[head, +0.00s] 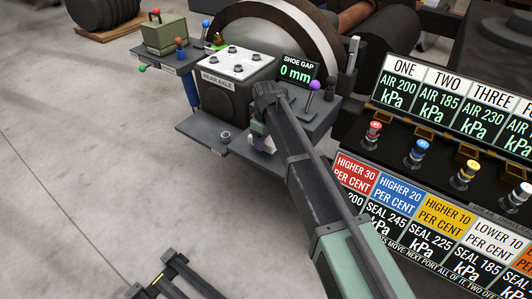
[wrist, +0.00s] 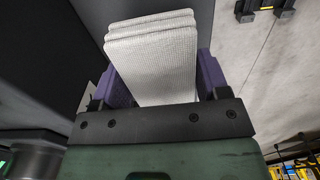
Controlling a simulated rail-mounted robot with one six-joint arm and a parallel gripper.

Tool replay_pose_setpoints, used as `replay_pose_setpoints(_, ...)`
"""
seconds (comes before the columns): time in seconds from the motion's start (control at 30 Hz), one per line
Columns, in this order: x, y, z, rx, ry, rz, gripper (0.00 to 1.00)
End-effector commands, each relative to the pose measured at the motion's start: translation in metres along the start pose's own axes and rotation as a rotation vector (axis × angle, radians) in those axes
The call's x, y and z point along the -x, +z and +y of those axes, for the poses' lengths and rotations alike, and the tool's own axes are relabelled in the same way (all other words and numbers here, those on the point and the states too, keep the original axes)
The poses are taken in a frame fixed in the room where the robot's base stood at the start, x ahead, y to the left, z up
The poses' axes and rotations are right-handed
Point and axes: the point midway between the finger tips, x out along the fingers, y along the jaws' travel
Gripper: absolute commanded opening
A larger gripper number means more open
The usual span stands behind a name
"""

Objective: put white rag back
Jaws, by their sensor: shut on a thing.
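The white rag (wrist: 152,50) is a folded, textured cloth. In the wrist view it stands between the two purple fingers of my gripper (wrist: 163,80), which is shut on it. In the head view my gripper (head: 260,132) is low beside the grey REAR AXLE unit, over the lower shelf (head: 245,148). A small white part of the rag (head: 264,145) shows there, mostly hidden by my arm. I cannot tell whether the rag touches the shelf.
The REAR AXLE box (head: 232,66) and a SHOE GAP display (head: 296,71) reading 0 mm stand behind my gripper. A purple-knobbed lever (head: 313,91) is close to my arm. At right is a panel (head: 440,130) with coloured knobs. Floor at left is clear.

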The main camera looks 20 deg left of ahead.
Motion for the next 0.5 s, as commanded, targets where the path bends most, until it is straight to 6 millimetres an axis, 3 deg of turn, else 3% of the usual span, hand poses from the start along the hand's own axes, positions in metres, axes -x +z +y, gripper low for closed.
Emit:
replay_pose_setpoints(0.03, -0.019, 0.0, 0.0, 0.0, 0.0, 0.0, 0.5)
replay_pose_setpoints(0.13, -0.039, 0.0, 0.0, 0.0, 0.0, 0.0, 0.5)
replay_pose_setpoints(0.5, -0.04, 0.0, 0.0, 0.0, 0.0, 0.0, 0.5)
